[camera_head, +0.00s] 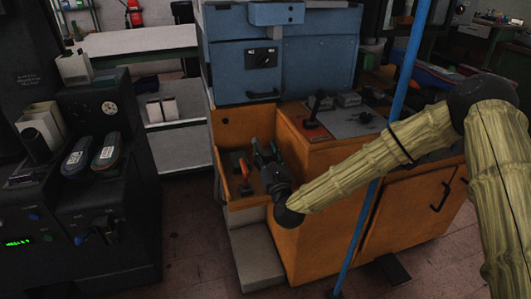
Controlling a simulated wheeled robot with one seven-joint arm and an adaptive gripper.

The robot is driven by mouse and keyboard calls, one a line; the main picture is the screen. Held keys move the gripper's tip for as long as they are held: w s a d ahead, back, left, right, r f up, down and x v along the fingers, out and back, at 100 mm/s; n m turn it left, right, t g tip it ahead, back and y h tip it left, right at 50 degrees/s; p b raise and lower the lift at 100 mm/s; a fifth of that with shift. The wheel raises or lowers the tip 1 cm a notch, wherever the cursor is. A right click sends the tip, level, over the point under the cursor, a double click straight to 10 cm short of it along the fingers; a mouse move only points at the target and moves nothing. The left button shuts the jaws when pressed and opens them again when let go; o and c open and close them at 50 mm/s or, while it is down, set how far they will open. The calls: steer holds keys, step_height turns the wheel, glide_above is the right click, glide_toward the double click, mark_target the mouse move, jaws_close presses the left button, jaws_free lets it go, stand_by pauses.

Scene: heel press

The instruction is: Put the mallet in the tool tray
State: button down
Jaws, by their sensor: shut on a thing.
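My gripper (264,156) is dark and small in the picture, at the end of my arm. It is over the open orange wooden compartment in the middle of the view, which looks like the tool tray (221,177). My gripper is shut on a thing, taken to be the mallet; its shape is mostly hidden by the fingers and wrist. An orange-red handle-like item (245,172) shows just left of my gripper, in the compartment. I cannot tell whether the held thing touches the compartment floor.
A blue cabinet (235,68) rises behind the compartment. The orange bench top at right carries a grey plate with a lever (317,104). A blue pole (388,150) stands in front of the bench. A black machine (90,225) with two shoe-like pieces stands at left.

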steer(key=shift+f+b, duration=0.25)
steer(key=shift+b, duration=0.05)
steer(key=shift+f, duration=0.2)
